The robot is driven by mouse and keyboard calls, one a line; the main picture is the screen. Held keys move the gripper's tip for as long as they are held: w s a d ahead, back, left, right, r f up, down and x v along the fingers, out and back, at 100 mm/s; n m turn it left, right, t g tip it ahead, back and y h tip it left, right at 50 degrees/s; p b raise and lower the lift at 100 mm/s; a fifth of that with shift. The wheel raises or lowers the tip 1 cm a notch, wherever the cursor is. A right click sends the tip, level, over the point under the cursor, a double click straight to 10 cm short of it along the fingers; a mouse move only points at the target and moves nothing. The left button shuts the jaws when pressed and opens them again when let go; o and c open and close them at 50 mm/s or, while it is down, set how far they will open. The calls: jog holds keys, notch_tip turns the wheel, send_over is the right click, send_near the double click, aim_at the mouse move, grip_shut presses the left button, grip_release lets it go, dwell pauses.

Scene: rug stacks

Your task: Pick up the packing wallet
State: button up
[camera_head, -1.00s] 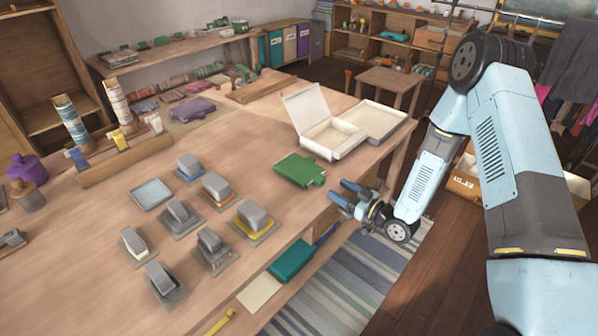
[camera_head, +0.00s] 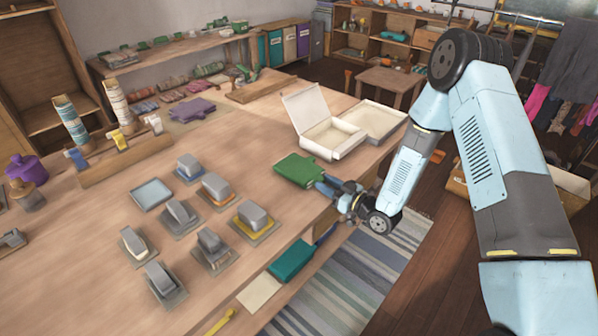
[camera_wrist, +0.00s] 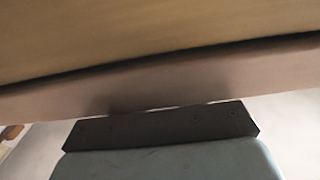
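A flat green wallet (camera_head: 296,169), which I take to be the packing wallet, lies on the wooden table near its right edge, with a small tab on its right side. My gripper (camera_head: 326,184) is at the wallet's right end, coming from beyond the table edge. Its blue fingers look apart, and their tips overlap the wallet's corner in the head view; whether they touch it is unclear. In the wrist view, a pale blue finger with a dark pad (camera_wrist: 165,127) sits below a blurred brown surface. The wallet cannot be made out there.
An open white box (camera_head: 335,137) stands just behind the wallet. Grey-handled blocks (camera_head: 255,215) stand to its left on the table (camera_head: 110,210). A teal wallet (camera_head: 291,261) lies on a lower shelf under the table edge.

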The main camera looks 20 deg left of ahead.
grip_shut()
jog(key=shift+r, duration=0.1)
dwell(0.3)
